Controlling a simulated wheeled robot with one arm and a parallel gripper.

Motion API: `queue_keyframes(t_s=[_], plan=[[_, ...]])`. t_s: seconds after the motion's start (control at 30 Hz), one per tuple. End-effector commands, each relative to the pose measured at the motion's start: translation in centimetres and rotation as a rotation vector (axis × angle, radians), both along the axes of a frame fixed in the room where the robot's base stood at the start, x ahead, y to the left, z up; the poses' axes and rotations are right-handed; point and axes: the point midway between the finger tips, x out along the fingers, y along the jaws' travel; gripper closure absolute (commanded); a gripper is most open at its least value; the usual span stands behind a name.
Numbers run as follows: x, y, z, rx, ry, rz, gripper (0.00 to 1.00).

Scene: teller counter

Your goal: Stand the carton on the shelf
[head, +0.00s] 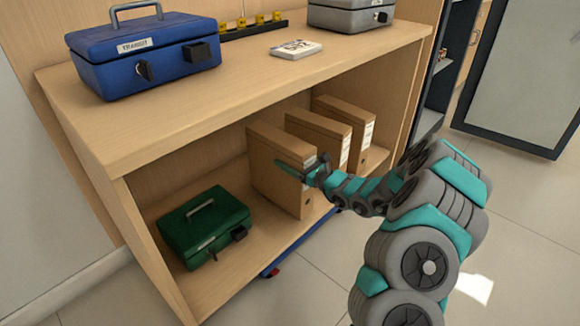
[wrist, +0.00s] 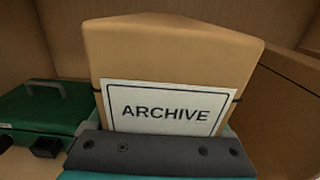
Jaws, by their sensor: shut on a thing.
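A brown archive carton (head: 278,170) stands upright on the lower shelf (head: 240,258) of the wooden counter, to the right of a green cash box. My gripper (head: 305,168) is at the carton's front edge and is shut on it. In the wrist view the carton (wrist: 170,55) fills the middle, with a white label reading ARCHIVE, and the dark and teal gripper (wrist: 155,155) covers its lower front. The carton's underside is mostly hidden in the wrist view. I cannot tell whether it rests fully on the shelf.
Two similar cartons (head: 318,138) (head: 350,115) stand to the right. The green cash box (head: 205,228) is to the left, with a small gap. A blue cash box (head: 143,55), a grey box (head: 350,14) and a small white block (head: 296,49) are on the counter top.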

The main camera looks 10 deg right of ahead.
Motion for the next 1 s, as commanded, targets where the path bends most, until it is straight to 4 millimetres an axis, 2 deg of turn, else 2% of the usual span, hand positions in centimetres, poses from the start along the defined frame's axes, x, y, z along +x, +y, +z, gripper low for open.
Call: queue_keyframes(t_s=[0.2,0.6,0.63,0.77,1.0], plan=[[0.0,0.0,-2.1,0.002,-0.005,0.0,1.0],[0.1,0.0,-2.5,0.003,-0.005,-0.001,1.0],[0.1,0.0,-2.5,0.002,-0.004,0.0,0.14],[0.0,0.0,-2.5,0.002,-0.004,0.0,0.0],[0.0,0.0,-2.5,0.001,-0.003,0.0,0.0]])
